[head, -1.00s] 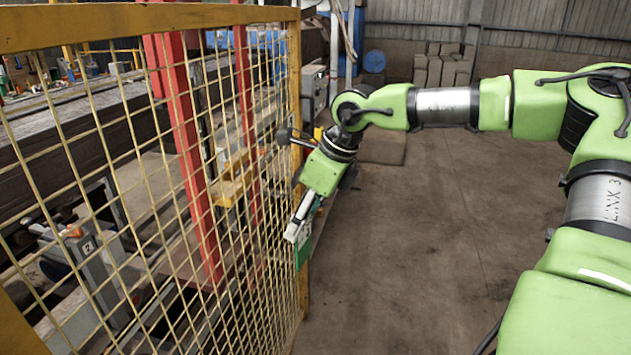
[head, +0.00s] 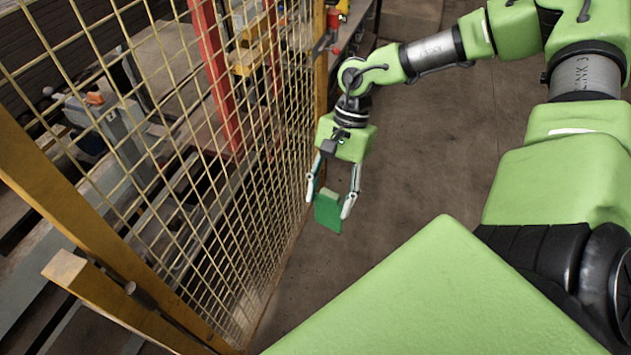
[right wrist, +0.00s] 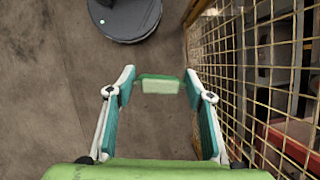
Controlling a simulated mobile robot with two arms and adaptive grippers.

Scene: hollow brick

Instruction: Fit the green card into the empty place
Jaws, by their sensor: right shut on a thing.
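The green card (head: 328,213) is a small flat block with a lighter green edge. My right gripper (head: 329,203) is shut on it, one finger at each side. The card hangs below the gripper, in front of the yellow mesh fence and above the floor. In the right wrist view the card (right wrist: 159,85) shows edge-on between the fingertips of the right gripper (right wrist: 160,79). I cannot make out the empty place in these frames. My left gripper is not in view.
The yellow mesh fence (head: 225,190) stands close to the left of my right gripper, with machinery and a red post (head: 215,75) behind it. The fence also shows at right in the wrist view (right wrist: 255,75). The brown floor (head: 440,160) to the right is clear.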

